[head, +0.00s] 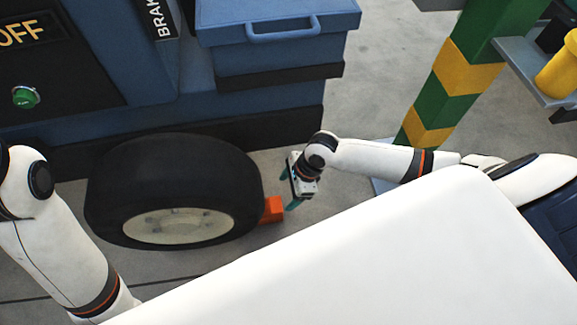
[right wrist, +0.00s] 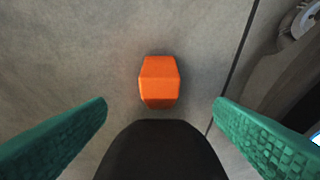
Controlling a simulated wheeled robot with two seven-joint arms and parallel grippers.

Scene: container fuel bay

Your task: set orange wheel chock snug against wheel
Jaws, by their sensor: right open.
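The orange wheel chock (head: 272,209) is on the floor at the right side of the black wheel (head: 175,180) in the head view. It looks close to the tyre; I cannot tell whether they touch. My right gripper (head: 289,188) is just right of the chock, its teal fingers apart and empty. In the right wrist view the chock (right wrist: 160,82) lies on the floor beyond the open fingers (right wrist: 160,102), centred between them. A dark rounded shape below it hides part of the floor. My left arm shows at the left, but its gripper is out of view.
The blue machine body (head: 270,60) stands above and behind the wheel. A green and yellow post (head: 465,75) stands right, near a shelf with a yellow canister (head: 560,72). Grey floor (head: 365,80) is clear between machine and post. A white surface covers the lower foreground.

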